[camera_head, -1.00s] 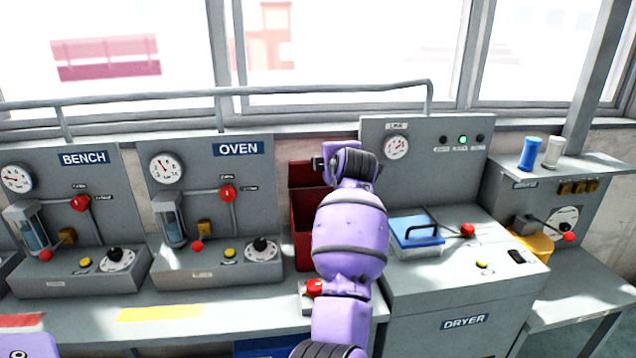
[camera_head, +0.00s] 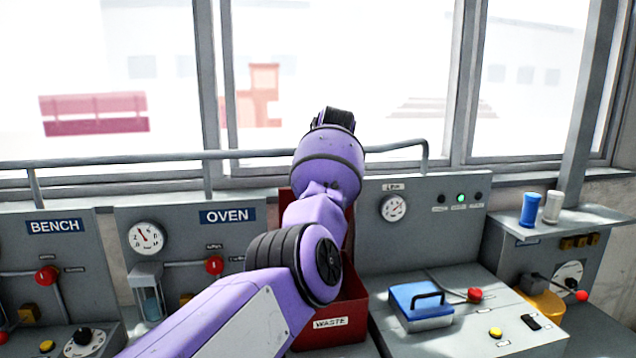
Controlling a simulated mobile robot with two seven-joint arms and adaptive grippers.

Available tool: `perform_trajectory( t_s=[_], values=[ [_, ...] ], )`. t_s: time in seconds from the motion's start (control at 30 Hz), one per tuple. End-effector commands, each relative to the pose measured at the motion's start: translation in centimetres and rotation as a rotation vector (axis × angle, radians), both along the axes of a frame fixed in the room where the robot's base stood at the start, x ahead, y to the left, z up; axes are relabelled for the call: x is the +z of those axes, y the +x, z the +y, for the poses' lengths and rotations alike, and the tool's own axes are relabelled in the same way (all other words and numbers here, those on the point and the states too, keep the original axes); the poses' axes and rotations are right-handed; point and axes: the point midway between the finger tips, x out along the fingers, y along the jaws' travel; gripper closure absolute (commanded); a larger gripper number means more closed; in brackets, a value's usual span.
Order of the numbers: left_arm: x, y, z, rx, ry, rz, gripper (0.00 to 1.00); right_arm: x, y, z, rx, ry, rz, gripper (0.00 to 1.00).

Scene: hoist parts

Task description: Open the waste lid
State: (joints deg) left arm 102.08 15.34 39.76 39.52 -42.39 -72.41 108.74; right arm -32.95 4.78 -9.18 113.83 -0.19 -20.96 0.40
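The red waste bin (camera_head: 343,333) stands between the oven panel and the dryer, with a white WASTE label on its front. A red panel (camera_head: 346,228) stands upright at the back of the bin and looks like its raised lid. Part of the bin's opening shows to the right of my arm; the rest is hidden. My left arm comes in from the lower left, crosses in front of the bin and reaches up over it to window height. My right gripper is not in view.
The oven panel (camera_head: 185,228) and bench panel (camera_head: 20,237) stand at the left. The dryer, with a blue-lidded box (camera_head: 420,300) and a red-knobbed lever (camera_head: 474,295), is at the right. A grey rail (camera_head: 240,155) runs along the window behind.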

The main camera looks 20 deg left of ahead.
Motion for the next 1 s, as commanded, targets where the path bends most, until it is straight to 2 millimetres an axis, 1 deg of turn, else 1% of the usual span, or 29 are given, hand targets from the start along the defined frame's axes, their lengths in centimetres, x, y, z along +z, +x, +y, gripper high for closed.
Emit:
perform_trajectory(
  t_s=[0.03,0.57,0.6,0.7,1.0],
  values=[
    [0.19,0.16,-0.25,-0.001,-0.006,-0.008,1.0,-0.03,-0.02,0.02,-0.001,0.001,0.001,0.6],
    [0.31,0.23,-0.31,-0.003,-0.005,-0.009,1.0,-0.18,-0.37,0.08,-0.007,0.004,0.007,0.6],
    [0.31,0.23,-0.32,-0.003,-0.006,-0.008,0.86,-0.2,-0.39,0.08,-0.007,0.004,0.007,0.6],
    [0.27,0.22,-0.33,-0.004,-0.004,-0.007,0.73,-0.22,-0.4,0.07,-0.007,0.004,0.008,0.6],
    [-0.11,0.19,-0.4,-0.006,-0.004,0.0,0.72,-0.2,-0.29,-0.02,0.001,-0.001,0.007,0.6]
  ],
)
